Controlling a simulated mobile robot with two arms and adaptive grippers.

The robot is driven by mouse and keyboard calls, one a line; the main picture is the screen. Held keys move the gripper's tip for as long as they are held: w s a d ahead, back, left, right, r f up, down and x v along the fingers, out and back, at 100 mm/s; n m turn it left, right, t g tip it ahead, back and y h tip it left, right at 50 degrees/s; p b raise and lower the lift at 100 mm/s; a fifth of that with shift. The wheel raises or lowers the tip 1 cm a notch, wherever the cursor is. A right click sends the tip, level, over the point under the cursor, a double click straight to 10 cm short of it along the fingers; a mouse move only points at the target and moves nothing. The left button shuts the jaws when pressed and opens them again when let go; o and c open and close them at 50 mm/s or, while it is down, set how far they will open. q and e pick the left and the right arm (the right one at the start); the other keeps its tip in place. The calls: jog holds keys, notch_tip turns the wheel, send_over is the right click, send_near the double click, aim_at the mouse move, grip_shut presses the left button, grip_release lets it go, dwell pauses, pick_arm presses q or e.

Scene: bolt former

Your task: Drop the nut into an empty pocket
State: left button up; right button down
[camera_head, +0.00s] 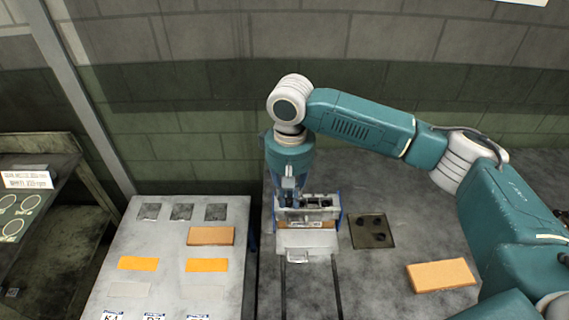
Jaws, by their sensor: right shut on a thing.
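My right gripper (289,191) comes down from above over a small fixture (308,240) with blue side plates and a metal front. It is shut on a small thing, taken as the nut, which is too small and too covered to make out. Dark openings show in the fixture's top beside the fingers. I cannot tell whether the fingers touch it. Three dark square recesses (181,212) lie in a row at the back of the grey panel. A square plate (371,231) right of the fixture has several dark round spots; I cannot tell if they are holes or parts. My left gripper is out of view.
The grey panel (133,243) at left carries a tan block (211,236), two orange strips and labels. Another tan block (441,276) lies on the grey table at right. A dark bench (40,215) stands far left. A block wall rises behind.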

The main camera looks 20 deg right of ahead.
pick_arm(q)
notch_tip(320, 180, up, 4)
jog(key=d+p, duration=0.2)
pick_arm(e)
jog(key=shift+n, duration=0.6)
jog(key=w+f+b, duration=0.1)
jog(key=w, duration=0.1)
jog(key=w+d+f+b, duration=0.1)
jog(key=w+f+b, duration=0.2)
jog(key=w+f, duration=0.1)
jog(key=shift+w+d, duration=0.15)
jog(key=shift+d, duration=0.25)
jog(key=shift+f+b, duration=0.5)
jog(key=shift+b, duration=0.35)
pick_arm(q)
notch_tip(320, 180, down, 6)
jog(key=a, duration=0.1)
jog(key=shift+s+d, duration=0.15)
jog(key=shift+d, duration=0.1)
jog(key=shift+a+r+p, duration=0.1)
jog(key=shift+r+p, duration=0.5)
jog(key=shift+p, duration=0.1)
pick_arm(e)
jog(key=shift+r, duration=0.1)
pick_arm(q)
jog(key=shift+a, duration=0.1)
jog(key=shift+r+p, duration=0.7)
